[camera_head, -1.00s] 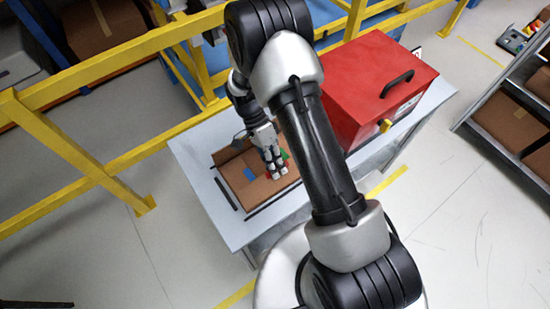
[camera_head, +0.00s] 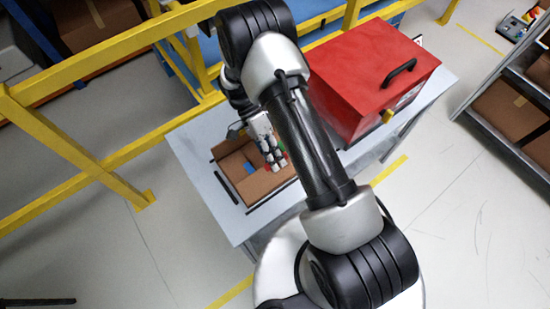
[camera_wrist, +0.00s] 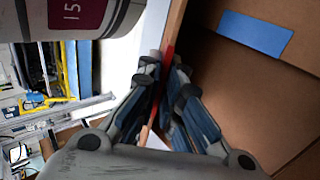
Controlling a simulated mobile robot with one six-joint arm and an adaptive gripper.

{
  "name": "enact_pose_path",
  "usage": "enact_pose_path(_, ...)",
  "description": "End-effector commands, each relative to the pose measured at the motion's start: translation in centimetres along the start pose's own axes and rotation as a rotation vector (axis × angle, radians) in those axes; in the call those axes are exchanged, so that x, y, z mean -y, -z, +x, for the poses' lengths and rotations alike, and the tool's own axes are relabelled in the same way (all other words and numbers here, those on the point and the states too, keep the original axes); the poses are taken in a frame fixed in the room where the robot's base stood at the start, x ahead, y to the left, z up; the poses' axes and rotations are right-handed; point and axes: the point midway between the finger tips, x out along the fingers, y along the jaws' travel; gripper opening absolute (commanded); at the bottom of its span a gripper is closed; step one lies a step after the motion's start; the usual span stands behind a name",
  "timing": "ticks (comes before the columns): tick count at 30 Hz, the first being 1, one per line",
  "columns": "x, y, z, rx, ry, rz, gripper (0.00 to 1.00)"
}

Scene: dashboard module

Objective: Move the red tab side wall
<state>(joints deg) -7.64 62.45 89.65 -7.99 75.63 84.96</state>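An open cardboard box (camera_head: 240,192) sits on the grey table, with its flaps and walls spread. In the camera_head view my gripper (camera_head: 274,162) points down at the box's right part, with red showing beside its fingertips. In the camera_wrist view my gripper (camera_wrist: 164,75) has its two fingers close together on either side of a thin cardboard wall. The red tab (camera_wrist: 168,52) of this side wall shows as a narrow strip between the fingertips. The fingers look shut on it, and they hide most of the tab. A blue tab (camera_wrist: 256,34) marks another panel to the right.
A large red case (camera_head: 365,75) with a black handle stands on the table (camera_head: 222,215) right of the box, partly behind my arm. Yellow rails (camera_head: 110,160) run behind and left of the table. A shelf with cartons (camera_head: 510,110) stands at the far right.

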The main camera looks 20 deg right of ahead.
Motion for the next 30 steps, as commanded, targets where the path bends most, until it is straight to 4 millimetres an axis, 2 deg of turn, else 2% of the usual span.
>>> enact_pose_path(7, 0.0, 0.0, 0.0, 0.0, 0.001, 0.0, 0.24)
enact_pose_path(18, 0.0, 0.0, -0.5, -0.001, 0.002, 0.0, 0.24)
enact_pose_path(23, 0.1, 0.0, -2.8, -0.002, 0.006, 0.0, 0.24)
enact_pose_path(30, 0.1, 0.1, -8.0, -0.001, 0.006, 0.0, 0.24)
